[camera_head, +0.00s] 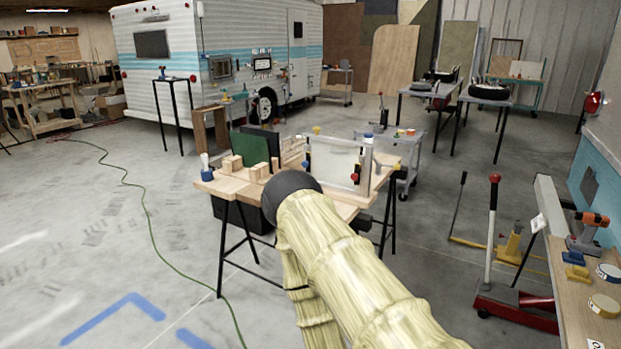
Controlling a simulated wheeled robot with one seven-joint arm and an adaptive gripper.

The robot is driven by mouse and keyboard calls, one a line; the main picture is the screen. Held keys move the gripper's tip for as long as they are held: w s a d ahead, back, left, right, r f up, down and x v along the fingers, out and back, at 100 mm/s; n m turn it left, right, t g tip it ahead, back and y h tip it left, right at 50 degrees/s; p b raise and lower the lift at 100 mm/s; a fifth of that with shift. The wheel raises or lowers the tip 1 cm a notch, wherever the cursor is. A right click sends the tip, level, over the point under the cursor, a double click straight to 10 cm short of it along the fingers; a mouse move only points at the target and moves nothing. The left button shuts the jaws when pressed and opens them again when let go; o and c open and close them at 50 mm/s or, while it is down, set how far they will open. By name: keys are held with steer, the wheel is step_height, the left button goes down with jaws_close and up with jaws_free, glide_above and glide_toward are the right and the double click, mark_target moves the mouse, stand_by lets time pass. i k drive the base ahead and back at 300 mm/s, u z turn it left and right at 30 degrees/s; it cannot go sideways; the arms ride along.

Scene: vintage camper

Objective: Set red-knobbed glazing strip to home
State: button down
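On the wooden-topped work table (232,186) stands an upright clear pane (331,160) in a pale frame. A small red knob (355,177) shows at the pane's lower right; it seems to belong to the red-knobbed glazing strip, but the strip is too small to make out. A blue knob (306,164) is at the pane's left edge. My arm, in a cream ribbed sleeve with a black round joint, crosses in front of the table and hides part of its front. I cannot make out my gripper.
Wooden blocks (232,163) and a green board (249,147) stand on the table's left. A grey cart (404,172) is behind its right side. A red floor jack (515,306) and a side bench (583,318) are at right. A green cable (150,222) crosses otherwise open floor at left.

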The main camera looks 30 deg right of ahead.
mark_target(355, 177)
steer(key=i, duration=0.55)
steer(key=z, duration=0.85)
steer(key=i, duration=0.45)
steer(key=z, duration=0.5)
